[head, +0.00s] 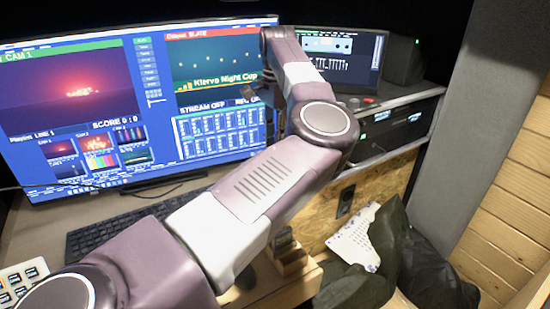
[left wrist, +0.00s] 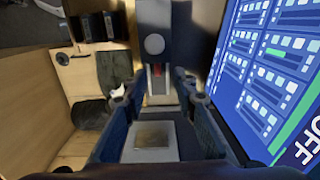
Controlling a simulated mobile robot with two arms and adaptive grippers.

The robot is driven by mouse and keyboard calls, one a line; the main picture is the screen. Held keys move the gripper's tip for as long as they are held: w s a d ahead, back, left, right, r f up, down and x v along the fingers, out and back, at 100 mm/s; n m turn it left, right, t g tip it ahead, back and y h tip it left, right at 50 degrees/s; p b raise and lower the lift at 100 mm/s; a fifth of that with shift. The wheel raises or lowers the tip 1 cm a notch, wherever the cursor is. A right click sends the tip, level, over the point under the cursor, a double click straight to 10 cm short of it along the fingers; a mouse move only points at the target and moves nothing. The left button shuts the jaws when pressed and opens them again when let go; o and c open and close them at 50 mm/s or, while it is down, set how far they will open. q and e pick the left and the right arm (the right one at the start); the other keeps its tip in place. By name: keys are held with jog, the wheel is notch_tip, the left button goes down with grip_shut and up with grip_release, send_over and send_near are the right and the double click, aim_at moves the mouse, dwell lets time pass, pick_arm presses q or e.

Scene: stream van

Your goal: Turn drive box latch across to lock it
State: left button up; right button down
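My left arm crosses the head view from the lower left. Its gripper (head: 262,92) is in front of the large monitor's right side and partly hidden by the arm. In the left wrist view the gripper (left wrist: 158,88) has its two dark blue fingers apart, with a gap between them. Past the fingertips is a dark upright block (left wrist: 165,22) with a round grey disc and a small red part below it. I cannot tell whether this is the drive box latch. No latch can be made out clearly in the head view. My right gripper is not in view.
A large monitor (head: 75,95) stands close beside the gripper. A keyboard (head: 105,235) lies on the desk. A wooden holder (head: 291,262) with dark items stands at the desk's right. A small screen (head: 345,55) and rack unit (head: 392,130) are behind. Dark bags (head: 440,280) lie lower right.

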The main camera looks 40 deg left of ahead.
pick_arm(q)
jog(key=shift+w+d+f, duration=0.15)
jog(key=shift+w+f, duration=0.05)
jog(key=shift+w, duration=0.35)
jog(key=shift+w+f, duration=0.1)
jog(key=shift+f, duration=0.2)
jog(key=f, duration=0.3)
jog(key=f+p, duration=0.1)
jog(key=f, duration=0.2)
jog(key=shift+s+d+f, duration=0.15)
jog(key=shift+s+f, duration=0.05)
jog(key=shift+f, duration=0.15)
jog(key=shift+c, duration=0.4)
grip_shut()
